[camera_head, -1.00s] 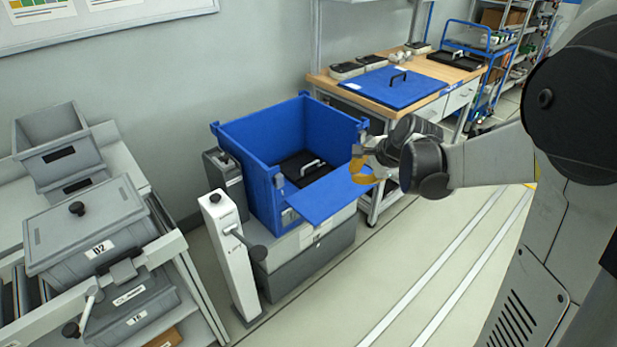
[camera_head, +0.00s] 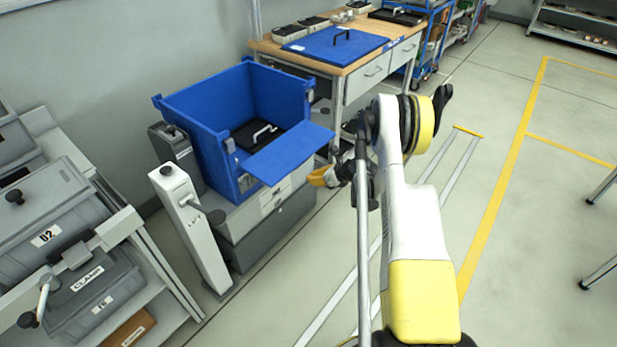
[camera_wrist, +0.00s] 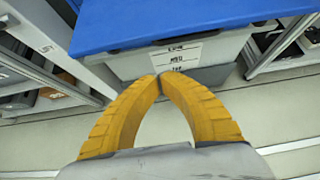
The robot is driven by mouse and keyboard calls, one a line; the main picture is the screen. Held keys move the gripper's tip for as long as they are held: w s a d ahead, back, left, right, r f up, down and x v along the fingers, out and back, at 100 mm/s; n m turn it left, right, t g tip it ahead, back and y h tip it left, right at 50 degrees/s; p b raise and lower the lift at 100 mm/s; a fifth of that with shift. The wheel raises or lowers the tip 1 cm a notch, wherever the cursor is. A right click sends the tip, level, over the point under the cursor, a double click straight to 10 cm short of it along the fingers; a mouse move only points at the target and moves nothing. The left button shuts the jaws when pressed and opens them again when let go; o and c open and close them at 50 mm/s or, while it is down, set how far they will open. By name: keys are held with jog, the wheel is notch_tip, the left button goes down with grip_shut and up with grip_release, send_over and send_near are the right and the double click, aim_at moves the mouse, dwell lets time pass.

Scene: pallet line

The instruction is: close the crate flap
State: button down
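The blue crate (camera_head: 208,125) stands open at the top. Its blue flap (camera_head: 286,152) hangs folded outward from the front, nearly level and sloping slightly. In the wrist view the flap (camera_wrist: 180,22) fills the top as a flat blue panel. My gripper (camera_head: 320,177) has yellow fingers and is just outside the flap's right edge, a little lower in the picture. In the wrist view the fingertips of my gripper (camera_wrist: 160,77) meet with nothing between them, in front of the flap's edge. No contact with the flap shows.
A black case (camera_head: 258,136) with a light handle lies inside the crate. The crate stands on a grey labelled base (camera_wrist: 190,62). A white post (camera_head: 188,225) with a black-knobbed lever stands at front left. A wooden workbench (camera_head: 375,55) is behind. Floor to the right is open.

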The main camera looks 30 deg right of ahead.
jog(key=b+x, duration=0.3)
jog(key=x, duration=0.5)
jog(key=shift+r+b, duration=0.55)
jog(key=shift+r, duration=1.5)
